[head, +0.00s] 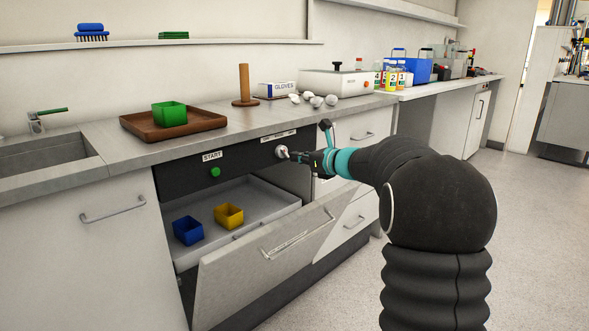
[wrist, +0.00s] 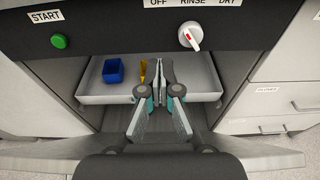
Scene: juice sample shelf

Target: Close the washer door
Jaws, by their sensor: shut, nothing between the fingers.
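The washer door (head: 265,266) is a pale front panel, tilted open and leaning outward below the washer's dark control panel (head: 240,160). It carries a bar handle (head: 298,235). In the wrist view the door (wrist: 265,160) spans the bottom, partly hidden by my gripper. My gripper (head: 286,153) is shut and empty. In the head view it appears in front of the dial (head: 281,152); whether it touches is unclear. In the wrist view my gripper (wrist: 156,80) points toward the rack, below the dial (wrist: 190,37).
Inside the washer, a grey rack (head: 255,191) holds a blue bin (head: 188,231) and a yellow bin (head: 229,216). A green START button (head: 215,172) sits on the panel. On the counter above are a brown tray (head: 140,125) with a green bin (head: 169,113) and a wooden post (head: 244,85).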

